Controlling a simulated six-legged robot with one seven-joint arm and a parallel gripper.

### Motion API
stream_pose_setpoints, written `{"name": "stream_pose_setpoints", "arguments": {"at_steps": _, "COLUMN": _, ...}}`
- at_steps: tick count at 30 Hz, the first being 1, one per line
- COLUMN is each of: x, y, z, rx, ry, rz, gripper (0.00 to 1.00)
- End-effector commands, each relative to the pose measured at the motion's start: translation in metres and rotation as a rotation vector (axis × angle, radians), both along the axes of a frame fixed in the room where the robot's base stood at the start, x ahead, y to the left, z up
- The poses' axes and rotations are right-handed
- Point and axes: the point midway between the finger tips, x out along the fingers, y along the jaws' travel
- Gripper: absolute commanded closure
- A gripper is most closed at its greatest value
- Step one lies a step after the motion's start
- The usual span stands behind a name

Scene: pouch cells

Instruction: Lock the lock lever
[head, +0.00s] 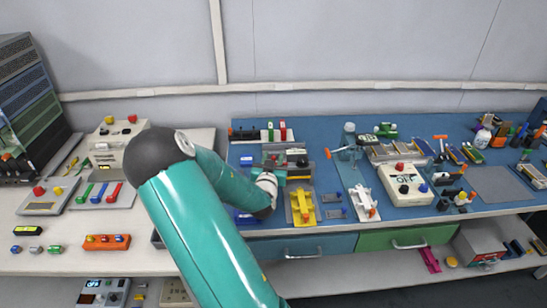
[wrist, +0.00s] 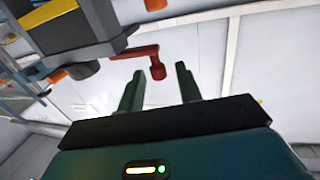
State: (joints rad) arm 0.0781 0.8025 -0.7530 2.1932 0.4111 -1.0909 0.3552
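A red lever (wrist: 137,53) shows in the wrist view. Its arm runs right from a dark grey fixture (wrist: 92,28), and its end knob hangs down near my fingertips. My gripper (wrist: 160,78) is open, with its two dark fingers apart. In this view the knob lies between the fingertips; I cannot tell whether it touches either one. In the head view my gripper (head: 275,163) is over the blue bench mat, left of a yellow fixture (head: 303,206). The red lever is hard to pick out there, and my arm hides part of the bench.
The blue mat (head: 325,200) carries several fixtures close by. A white OFF box (head: 404,184) stands to the right. A rack with red and green parts (head: 276,134) stands behind my gripper. Trays with coloured handles (head: 103,195) lie on the left bench.

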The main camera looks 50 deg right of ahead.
Motion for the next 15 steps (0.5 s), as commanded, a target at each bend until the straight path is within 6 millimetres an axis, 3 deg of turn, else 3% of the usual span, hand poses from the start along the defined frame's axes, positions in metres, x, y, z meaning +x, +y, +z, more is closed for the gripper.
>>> {"name": "stream_pose_setpoints", "arguments": {"at_steps": 4, "x": 0.0052, "y": -0.01, "z": -0.0003, "rx": 0.0, "ry": 0.001, "rz": 0.0, "gripper": 0.65}}
{"name": "stream_pose_setpoints", "arguments": {"at_steps": 12, "x": 0.006, "y": -0.0114, "z": -0.0002, "rx": 0.0, "ry": 0.001, "rz": 0.0, "gripper": 0.65}}
{"name": "stream_pose_setpoints", "arguments": {"at_steps": 15, "x": 0.006, "y": -0.0113, "z": -0.0002, "rx": 0.0, "ry": 0.001, "rz": 0.0, "gripper": 0.83}}
